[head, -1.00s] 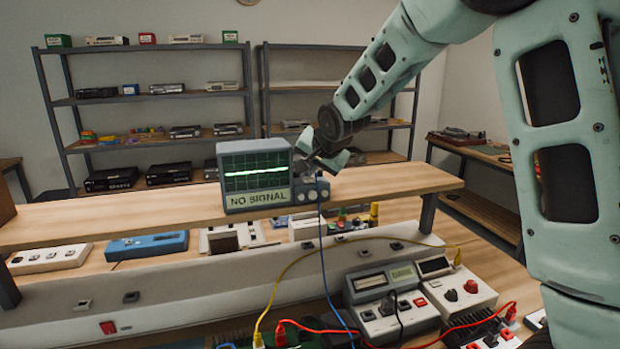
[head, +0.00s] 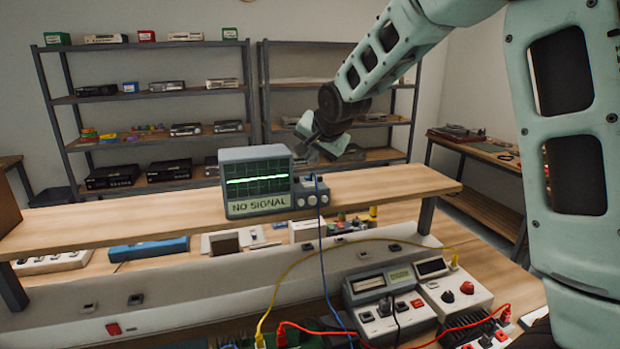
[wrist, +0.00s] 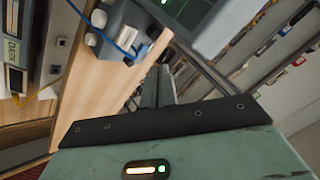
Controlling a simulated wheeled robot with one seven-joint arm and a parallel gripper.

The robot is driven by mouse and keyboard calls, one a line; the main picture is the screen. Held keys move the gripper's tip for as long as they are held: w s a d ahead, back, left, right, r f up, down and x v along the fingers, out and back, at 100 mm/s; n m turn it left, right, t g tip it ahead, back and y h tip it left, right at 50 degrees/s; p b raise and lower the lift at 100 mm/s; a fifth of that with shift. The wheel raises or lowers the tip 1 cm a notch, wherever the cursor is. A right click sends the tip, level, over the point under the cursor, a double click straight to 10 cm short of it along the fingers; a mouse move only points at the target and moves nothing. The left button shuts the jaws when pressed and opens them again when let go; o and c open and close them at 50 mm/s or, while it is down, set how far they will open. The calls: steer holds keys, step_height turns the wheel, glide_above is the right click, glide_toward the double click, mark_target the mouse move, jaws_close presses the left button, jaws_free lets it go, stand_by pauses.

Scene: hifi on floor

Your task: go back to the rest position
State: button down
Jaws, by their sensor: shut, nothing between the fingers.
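My gripper (head: 318,146) is in the air above the upper bench shelf (head: 400,181), just above and behind the knob box beside the monitor. It is shut with nothing in it, and its fingers (wrist: 160,88) show end-on in the wrist view. The monitor (head: 255,182) stands upright on the shelf with a green trace and a "NO SIGNAL" label. A small grey knob box (head: 311,192) stands at its right with a blue cable (head: 322,255) plugged in. My gripper is apart from both.
Below the shelf are bench instruments (head: 388,302), a red-buttoned box (head: 456,292), and yellow (head: 285,270) and red cables. Metal racks (head: 160,100) with boxed gear stand along the back wall. A side table (head: 470,150) is at the right. The air above the shelf is open.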

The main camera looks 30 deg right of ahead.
steer(key=shift+r, duration=0.6)
steer(key=shift+f, duration=0.1)
steer(key=s+a+f+n+g, duration=0.1)
steer(key=s+f+n+g, duration=0.2)
steer(key=s, duration=0.6)
steer(key=s+a+f+n+g+y, duration=0.1)
steer(key=s+a+f+n, duration=0.1)
steer(key=s+f+n, duration=0.5)
steer(key=s+a+f+g, duration=0.1)
steer(key=s+f+g, duration=0.15)
steer(key=s, duration=0.85)
steer(key=s+a+f+n+g+b, duration=0.1)
steer(key=s+a+n, duration=0.3)
steer(key=a, duration=0.5)
steer(key=s+a+f+n+g+b, duration=0.1)
steer(key=s+a+f+n+b, duration=0.3)
steer(key=s+a, duration=0.5)
steer(key=shift+s+a+g+y+b, duration=0.15)
steer(key=shift+a+g+y+b, duration=0.05)
steer(key=shift+g+y+b, duration=0.15)
